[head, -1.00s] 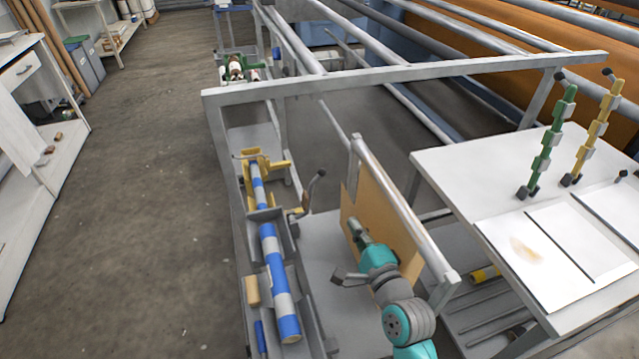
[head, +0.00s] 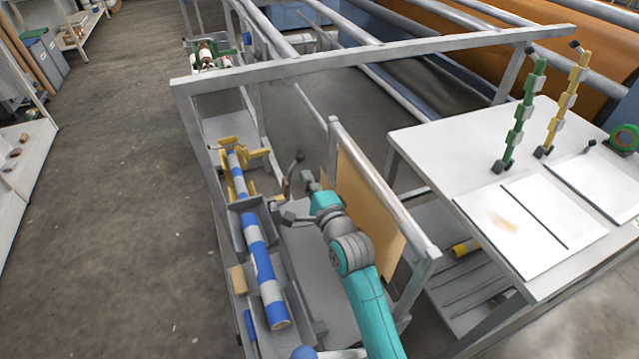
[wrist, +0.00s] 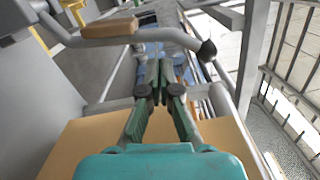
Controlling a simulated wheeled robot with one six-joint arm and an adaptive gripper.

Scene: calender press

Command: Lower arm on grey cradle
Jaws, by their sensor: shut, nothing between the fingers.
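The grey cradle (head: 297,285) holds a blue-and-white roll (head: 262,262). By its far right end a crank-like arm (head: 289,178) stands raised, with a dark knob at its top.
A tan board (head: 368,215) under a grey rail stands close to the right of my arm. A yellow cradle (head: 262,153) with another blue-and-white roll lies beyond the grey one. A white table (head: 440,150) is at right. Open floor (head: 110,220) is at left.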

